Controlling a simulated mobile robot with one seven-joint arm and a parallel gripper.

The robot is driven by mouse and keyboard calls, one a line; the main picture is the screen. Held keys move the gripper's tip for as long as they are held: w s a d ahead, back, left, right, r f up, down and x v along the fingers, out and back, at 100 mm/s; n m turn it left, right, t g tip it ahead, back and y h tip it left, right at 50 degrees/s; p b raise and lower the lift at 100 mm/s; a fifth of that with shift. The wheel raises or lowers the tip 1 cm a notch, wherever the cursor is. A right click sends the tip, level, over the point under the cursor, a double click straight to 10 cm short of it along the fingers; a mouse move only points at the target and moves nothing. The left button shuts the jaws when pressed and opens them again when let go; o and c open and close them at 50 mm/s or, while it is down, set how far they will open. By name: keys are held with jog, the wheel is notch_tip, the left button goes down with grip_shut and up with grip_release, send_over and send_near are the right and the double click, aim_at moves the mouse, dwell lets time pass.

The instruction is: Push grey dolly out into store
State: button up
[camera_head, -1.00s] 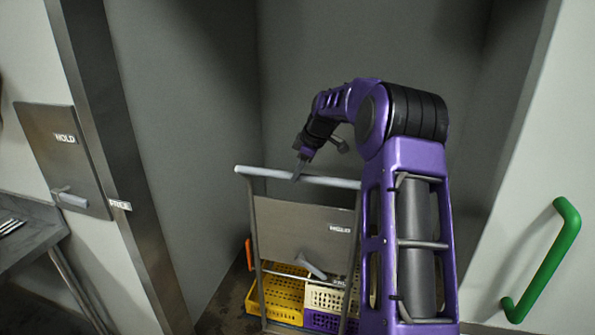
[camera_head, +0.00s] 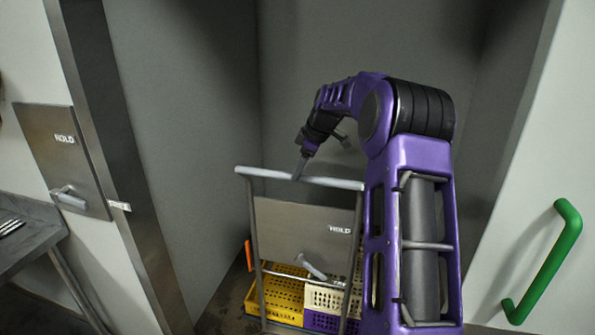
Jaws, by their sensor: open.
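The grey dolly (camera_head: 300,178) stands inside a narrow grey-walled bay in the middle of the view. It has a pale top push bar, two uprights and a metal plate (camera_head: 285,228) marked HOLD with a small lever (camera_head: 312,266). Several crates sit low on it: a yellow one (camera_head: 283,297), a cream one (camera_head: 324,298) and a purple one (camera_head: 322,321). My gripper (camera_head: 299,174) is open, its tip at the push bar; I cannot tell if it touches. My purple arm hides the dolly's right side.
A wall plate marked HOLD (camera_head: 62,165) with a lever is on the left, beside a dark metal door post (camera_head: 118,150). A steel table (camera_head: 25,235) stands at lower left. A green handle (camera_head: 548,262) is on the right panel. Grey walls enclose the dolly closely.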

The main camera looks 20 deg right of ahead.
jog(key=p+v, duration=0.1)
jog(key=v, duration=1.4)
jog(key=shift+r, duration=0.3)
